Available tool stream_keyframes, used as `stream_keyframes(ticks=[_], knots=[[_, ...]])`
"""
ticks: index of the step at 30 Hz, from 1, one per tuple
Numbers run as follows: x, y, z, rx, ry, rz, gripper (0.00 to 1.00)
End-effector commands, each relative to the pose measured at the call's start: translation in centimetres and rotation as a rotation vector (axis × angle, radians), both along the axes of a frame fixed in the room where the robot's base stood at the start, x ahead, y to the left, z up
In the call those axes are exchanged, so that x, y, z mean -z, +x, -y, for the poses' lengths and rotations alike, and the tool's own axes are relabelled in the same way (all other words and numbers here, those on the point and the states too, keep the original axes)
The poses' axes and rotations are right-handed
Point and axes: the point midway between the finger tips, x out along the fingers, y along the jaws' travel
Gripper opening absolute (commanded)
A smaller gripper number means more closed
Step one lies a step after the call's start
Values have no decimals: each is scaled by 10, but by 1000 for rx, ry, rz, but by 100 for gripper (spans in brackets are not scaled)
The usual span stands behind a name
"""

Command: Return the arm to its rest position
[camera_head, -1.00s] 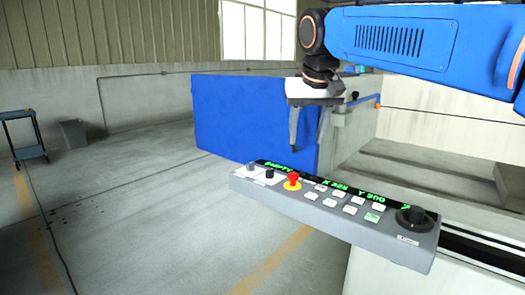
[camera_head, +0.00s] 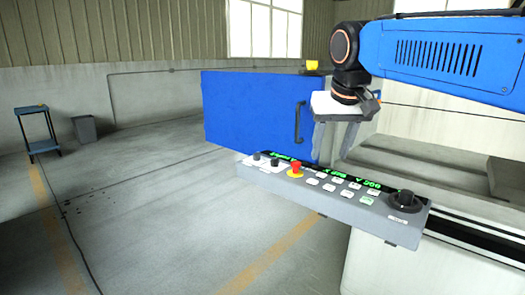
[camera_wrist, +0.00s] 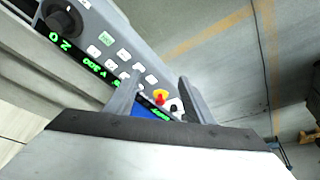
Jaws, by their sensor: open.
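My gripper (camera_head: 333,146) hangs from my blue arm (camera_head: 440,55) in the right half of the head view, fingers pointing down. Its fingers are apart with nothing between them. I cannot tell whether a finger touches the panel.
A blue door (camera_head: 250,115) with a dark handle (camera_head: 299,122) stands behind the panel. A yellow object (camera_head: 312,66) shows above it. A blue cart (camera_head: 37,132) and a grey bin (camera_head: 85,129) stand at far left. The floor (camera_head: 150,220) at left is clear.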

Motion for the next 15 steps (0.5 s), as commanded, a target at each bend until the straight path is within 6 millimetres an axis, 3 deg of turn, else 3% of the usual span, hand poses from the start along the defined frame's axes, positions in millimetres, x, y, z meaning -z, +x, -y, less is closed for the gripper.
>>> stream_keyframes(ticks=[8, 15], knots=[[46, -52, 42, 12, 1, 2, 48], [119, -124, 84, 30, 2, 7, 48]])
